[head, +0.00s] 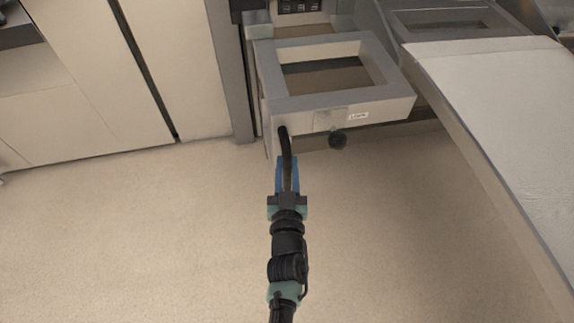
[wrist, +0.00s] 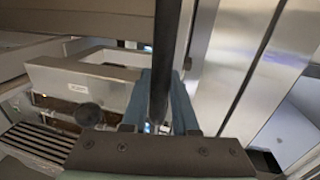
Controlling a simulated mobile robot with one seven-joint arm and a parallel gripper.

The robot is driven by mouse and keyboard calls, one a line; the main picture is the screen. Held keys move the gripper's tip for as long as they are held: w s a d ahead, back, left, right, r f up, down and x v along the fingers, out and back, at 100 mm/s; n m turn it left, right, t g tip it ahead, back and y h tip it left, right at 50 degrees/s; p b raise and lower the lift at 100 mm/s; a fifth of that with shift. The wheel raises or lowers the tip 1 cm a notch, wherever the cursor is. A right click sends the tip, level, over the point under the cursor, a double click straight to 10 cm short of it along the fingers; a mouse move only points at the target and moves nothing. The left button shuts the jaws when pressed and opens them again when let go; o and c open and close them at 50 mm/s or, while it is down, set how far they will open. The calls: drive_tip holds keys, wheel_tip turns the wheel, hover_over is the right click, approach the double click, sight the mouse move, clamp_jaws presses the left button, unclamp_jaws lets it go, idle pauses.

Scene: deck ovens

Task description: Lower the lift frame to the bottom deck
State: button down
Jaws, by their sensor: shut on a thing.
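The lift frame (head: 398,104), a grey rectangular ring with an open middle, stands at the upper middle of the head view. Its front face has a small white label, too small to read surely, and a round black knob (head: 338,140) below it. A black bar-like handle (head: 284,136) sticks out at the frame's front left corner. My gripper (head: 287,170), with blue fingers, is shut on this handle. In the wrist view the handle (wrist: 168,40) runs upward between the fingers, and the frame's front (wrist: 60,86) and knob (wrist: 90,114) are at the left.
A pale loading surface (head: 490,90) with a metal edge slopes down the right side. Light cabinet panels (head: 90,80) and a grey post (head: 231,70) stand at the left. The beige floor (head: 140,240) around my arm is clear. A slatted grille (wrist: 35,145) shows low in the wrist view.

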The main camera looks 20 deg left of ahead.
drive_tip(key=shift+f+b, duration=0.35)
drive_tip(key=shift+f, duration=0.5)
drive_tip(key=c, duration=0.7)
unclamp_jaws()
drive_tip(key=shift+r, duration=0.1)
drive_tip(key=shift+s+d+r, duration=0.1)
drive_tip(key=shift+s+d, duration=0.05)
drive_tip(key=shift+s, duration=0.15)
drive_tip(key=p+v, duration=0.2)
drive_tip(key=v, duration=1)
drive_tip(key=shift+s+p, duration=0.15)
drive_tip(key=shift+p, duration=0.25)
